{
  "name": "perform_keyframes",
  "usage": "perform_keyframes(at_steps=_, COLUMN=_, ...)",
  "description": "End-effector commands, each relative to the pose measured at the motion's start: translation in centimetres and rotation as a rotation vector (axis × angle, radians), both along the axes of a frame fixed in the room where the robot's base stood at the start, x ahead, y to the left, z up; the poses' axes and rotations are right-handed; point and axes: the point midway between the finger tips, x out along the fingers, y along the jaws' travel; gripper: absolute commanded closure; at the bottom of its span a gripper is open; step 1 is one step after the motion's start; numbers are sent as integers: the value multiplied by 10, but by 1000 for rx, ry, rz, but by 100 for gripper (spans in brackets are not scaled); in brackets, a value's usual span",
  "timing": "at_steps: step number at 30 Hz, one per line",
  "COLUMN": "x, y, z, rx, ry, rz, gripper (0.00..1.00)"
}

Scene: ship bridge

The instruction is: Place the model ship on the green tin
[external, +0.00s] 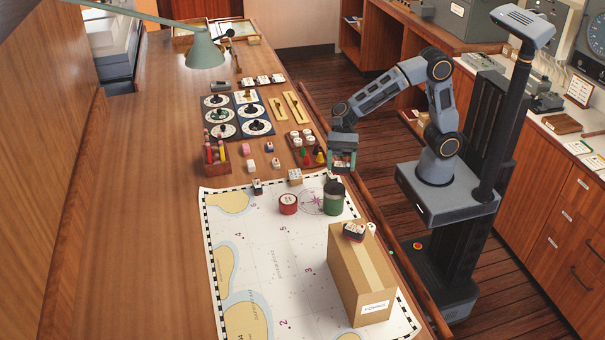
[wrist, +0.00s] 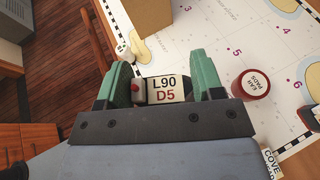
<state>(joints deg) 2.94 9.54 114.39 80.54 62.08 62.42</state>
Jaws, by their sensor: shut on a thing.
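My gripper (external: 343,160) is shut on the model ship (wrist: 165,90), a small dark-ended piece with a cream label reading L90 D5 and a red and grey part at its left in the wrist view. The green jaws press on its two ends. In the external view the ship is too small between the jaws to make out. The green tin (external: 334,198) stands on the chart, just below and in front of my gripper in the external view. In the wrist view the tin does not show; it may be hidden behind the ship and jaws.
A red tin (external: 288,204) stands left of the green tin and shows in the wrist view (wrist: 250,83). Small blocks (external: 295,176) lie behind the tins.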

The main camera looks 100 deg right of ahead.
Motion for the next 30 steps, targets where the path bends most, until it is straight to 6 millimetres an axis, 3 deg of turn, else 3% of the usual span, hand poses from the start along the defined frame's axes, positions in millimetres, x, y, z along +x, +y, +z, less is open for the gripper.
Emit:
perform_keyframes(at_steps=11, x=19, y=5, z=-25, rx=-1, ry=2, rz=-1, gripper=62)
perform_keyframes(at_steps=18, x=18, y=5, z=-50, rx=1, ry=1, rz=-2, gripper=62)
perform_keyframes(at_steps=30, x=18, y=4, z=-56, rx=0, ry=-1, rz=-2, gripper=62)
